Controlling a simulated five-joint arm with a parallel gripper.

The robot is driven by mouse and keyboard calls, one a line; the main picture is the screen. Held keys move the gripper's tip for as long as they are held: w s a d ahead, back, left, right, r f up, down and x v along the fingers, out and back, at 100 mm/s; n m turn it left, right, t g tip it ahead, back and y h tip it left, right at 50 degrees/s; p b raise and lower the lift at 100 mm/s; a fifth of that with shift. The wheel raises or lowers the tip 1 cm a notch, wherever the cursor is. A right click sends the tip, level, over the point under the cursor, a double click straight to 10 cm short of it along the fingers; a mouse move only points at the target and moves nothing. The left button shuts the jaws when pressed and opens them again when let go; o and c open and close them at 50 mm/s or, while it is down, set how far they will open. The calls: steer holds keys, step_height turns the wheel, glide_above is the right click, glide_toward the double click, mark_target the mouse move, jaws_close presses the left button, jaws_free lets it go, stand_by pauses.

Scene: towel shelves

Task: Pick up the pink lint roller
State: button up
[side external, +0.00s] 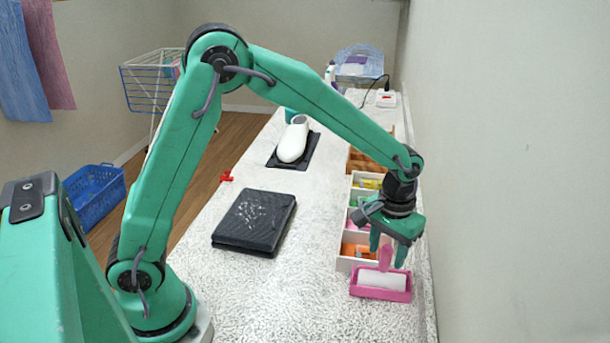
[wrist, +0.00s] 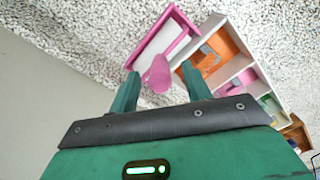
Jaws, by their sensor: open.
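The pink lint roller (side external: 380,281) lies on the speckled white counter, near the wall on the right. Its white roll sits in a pink frame, and a pink handle rises from it. In the wrist view the lint roller (wrist: 160,45) is ahead of the fingers, with the handle's rounded end between them. My gripper (side external: 388,254) is open, just above the roller, with its fingers on either side of the handle. In the wrist view my gripper (wrist: 160,71) shows a gap beside the handle; I cannot tell whether either finger touches it.
A white divided organizer (side external: 345,263) with coloured items stands right behind the roller. A wall (side external: 500,180) is close on the right. A dark folded towel (side external: 254,222) lies left of the organizer, and a white iron (side external: 293,140) is farther back. The counter front is clear.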

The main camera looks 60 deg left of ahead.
mark_target(384, 267)
steer(key=shift+f, duration=1.15)
jaws_close()
